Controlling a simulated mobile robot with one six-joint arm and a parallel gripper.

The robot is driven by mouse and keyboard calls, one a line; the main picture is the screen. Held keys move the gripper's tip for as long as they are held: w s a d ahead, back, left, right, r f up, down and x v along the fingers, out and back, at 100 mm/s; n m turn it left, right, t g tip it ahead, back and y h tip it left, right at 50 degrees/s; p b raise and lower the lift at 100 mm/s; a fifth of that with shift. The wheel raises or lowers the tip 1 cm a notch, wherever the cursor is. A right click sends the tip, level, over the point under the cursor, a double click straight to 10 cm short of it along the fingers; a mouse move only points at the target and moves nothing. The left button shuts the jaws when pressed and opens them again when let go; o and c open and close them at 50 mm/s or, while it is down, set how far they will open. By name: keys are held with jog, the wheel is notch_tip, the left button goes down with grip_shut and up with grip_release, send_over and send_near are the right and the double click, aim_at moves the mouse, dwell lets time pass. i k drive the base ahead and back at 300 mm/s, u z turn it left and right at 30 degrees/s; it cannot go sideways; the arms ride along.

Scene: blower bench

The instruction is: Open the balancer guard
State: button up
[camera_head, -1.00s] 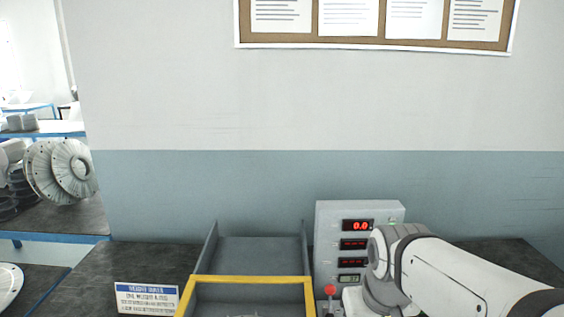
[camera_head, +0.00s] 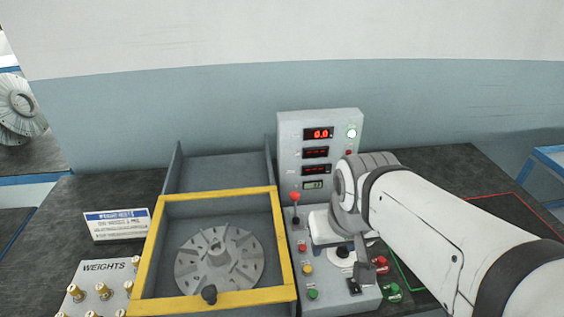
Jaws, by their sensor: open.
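The balancer guard (camera_head: 276,240) is a yellow frame with a clear middle. It lies over the grey balancer box, and a grey slotted rotor disc (camera_head: 220,262) shows through it. The guard looks shut over the disc. My gripper (camera_head: 367,277) is to the right of the guard, low over the control panel, apart from the knob. Its dark fingers are open and seem empty. My white arm hides part of the panel.
A display box (camera_head: 285,152) with red readouts stands behind the control panel (camera_head: 300,222), which carries coloured buttons and a red-knobbed lever (camera_head: 295,198). A weights tray (camera_head: 82,283) and a sign (camera_head: 117,224) are at left. Grey side walls enclose an empty bay behind the guard.

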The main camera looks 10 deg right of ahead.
aim_at(209, 300)
jog(key=u, duration=0.5)
jog(key=k, duration=1.55)
jog(key=z, duration=0.3)
jog(key=i, duration=1)
jog(key=z, duration=0.05)
